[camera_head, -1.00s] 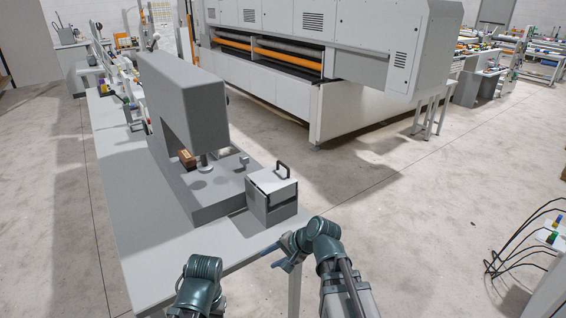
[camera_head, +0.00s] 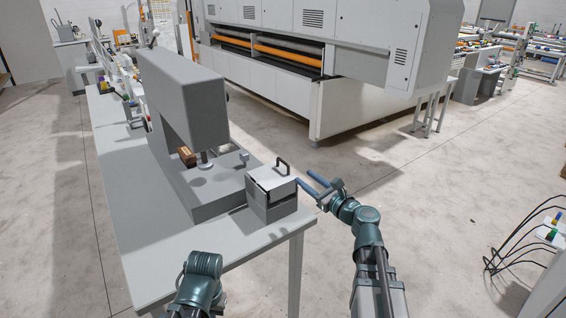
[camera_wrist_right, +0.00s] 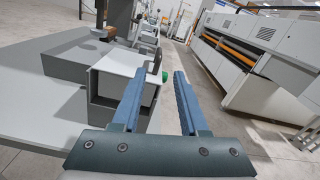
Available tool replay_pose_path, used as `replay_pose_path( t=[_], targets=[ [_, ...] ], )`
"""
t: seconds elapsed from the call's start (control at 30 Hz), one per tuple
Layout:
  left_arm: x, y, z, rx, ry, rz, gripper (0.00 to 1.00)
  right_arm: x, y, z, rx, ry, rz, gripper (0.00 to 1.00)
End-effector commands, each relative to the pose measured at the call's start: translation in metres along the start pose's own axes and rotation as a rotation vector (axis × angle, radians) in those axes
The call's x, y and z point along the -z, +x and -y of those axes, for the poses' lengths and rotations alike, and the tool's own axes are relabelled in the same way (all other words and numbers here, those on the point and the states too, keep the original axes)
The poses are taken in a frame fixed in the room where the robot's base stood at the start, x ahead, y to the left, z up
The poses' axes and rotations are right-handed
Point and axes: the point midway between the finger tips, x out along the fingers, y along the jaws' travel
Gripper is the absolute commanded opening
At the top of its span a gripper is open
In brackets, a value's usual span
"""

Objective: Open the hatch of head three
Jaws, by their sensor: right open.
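A grey box (camera_head: 272,205) with a pale lid (camera_head: 268,179) stands at the table's right edge beside the grey machine head (camera_head: 185,100). The lid lies over the box top, with a dark gap below its front edge. A black bar handle (camera_head: 282,167) stands up from the lid's far side. My right gripper (camera_head: 308,178) is open and empty, just right of the box, its blue fingers pointing at it. In the right wrist view, the box (camera_wrist_right: 95,84) is left of the fingers (camera_wrist_right: 160,72), and the handle (camera_wrist_right: 157,60) shows between and beyond their tips. My left gripper is out of view.
The grey table (camera_head: 150,250) carries the machine head and box. A wooden block (camera_head: 187,157) lies beneath the head's arm. A large white machine (camera_head: 270,85) stands behind. Open floor (camera_head: 440,220) lies to the right.

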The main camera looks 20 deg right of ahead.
Motion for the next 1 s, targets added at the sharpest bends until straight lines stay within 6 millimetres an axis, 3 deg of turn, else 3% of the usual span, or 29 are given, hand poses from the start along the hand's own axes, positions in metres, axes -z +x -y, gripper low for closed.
replay_pose_path(
  t=[0.3,0.5,0.7,1.0],
  targets=[
    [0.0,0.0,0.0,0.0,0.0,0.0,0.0,0.0,0.068,0.001,-0.004,-0.002,0.0,0.43],
    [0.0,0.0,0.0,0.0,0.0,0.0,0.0,0.0,0.102,0.0,-0.004,-0.003,0.0,0.43],
    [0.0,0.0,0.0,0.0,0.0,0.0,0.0,0.0,0.121,0.0,-0.003,-0.003,0.0,0.43],
    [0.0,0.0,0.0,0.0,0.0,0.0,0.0,0.0,0.127,-0.001,-0.002,-0.003,-0.001,0.43]
  ],
)
